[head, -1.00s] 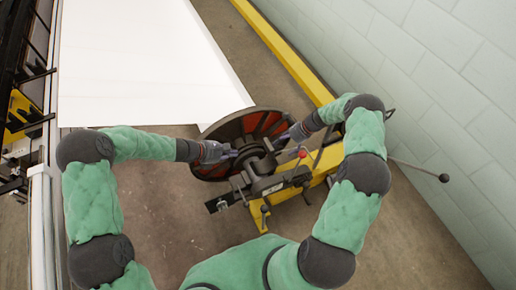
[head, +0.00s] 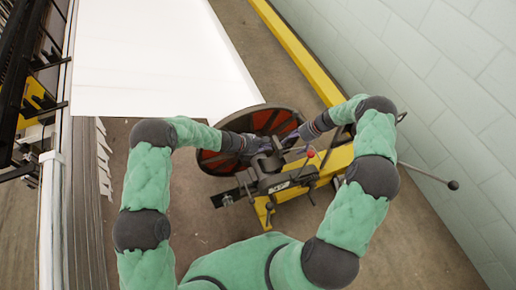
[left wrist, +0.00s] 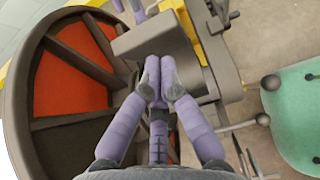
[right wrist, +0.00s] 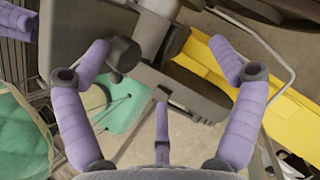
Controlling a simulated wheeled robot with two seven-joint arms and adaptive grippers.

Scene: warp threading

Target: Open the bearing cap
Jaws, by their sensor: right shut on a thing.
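The dark grey bearing housing with its cap (head: 268,163) sits by the hub of the red-and-black flanged beam (head: 270,122) in the head view. My left gripper (head: 262,143) is at the hub's left side. In the left wrist view its purple fingertips (left wrist: 160,76) are together, close to a grey block (left wrist: 150,38), with nothing visible between them. My right gripper (head: 293,140) is at the right side of the hub. In the right wrist view its fingers (right wrist: 165,65) are spread wide around dark grey parts (right wrist: 125,55); the contact itself is hard to see.
A lever with a red ball (head: 310,152) stands beside the housing. A yellow frame beam (head: 320,172) and a long rod with a black knob (head: 453,185) extend right. White sheet (head: 160,60) spreads behind. A pale block wall (head: 440,80) bounds the right.

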